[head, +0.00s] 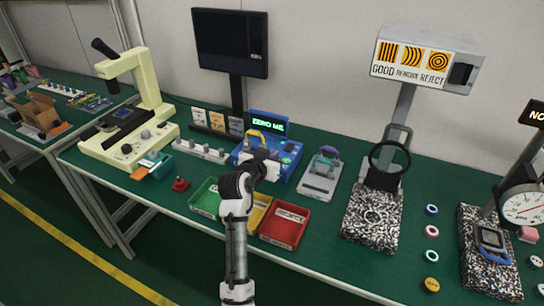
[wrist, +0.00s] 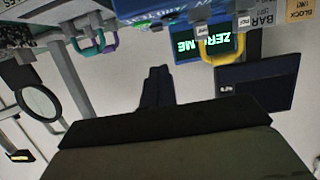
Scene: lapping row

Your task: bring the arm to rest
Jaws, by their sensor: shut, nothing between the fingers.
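My gripper (wrist: 157,75) is shut and empty in the wrist view, its dark fingers together in front of the pale wall. That view shows the room upside down. In the head view my arm rises from the bottom middle, and its wrist end (head: 262,167) is in front of the blue device (head: 284,168); the fingertips are hard to make out there. The blue device has a lit "ZERO ME" screen (head: 269,125) and a yellow handle. The screen also shows in the wrist view (wrist: 207,44).
The green bench (head: 330,250) carries a green tray (head: 206,198), a red reject tray (head: 284,223) and a partly hidden yellow tray (head: 260,211). A cream microscope (head: 150,110) stands left. A magnifier stand (head: 373,215) and dial gauge (head: 520,207) stand right. A dark monitor (head: 230,42) is behind.

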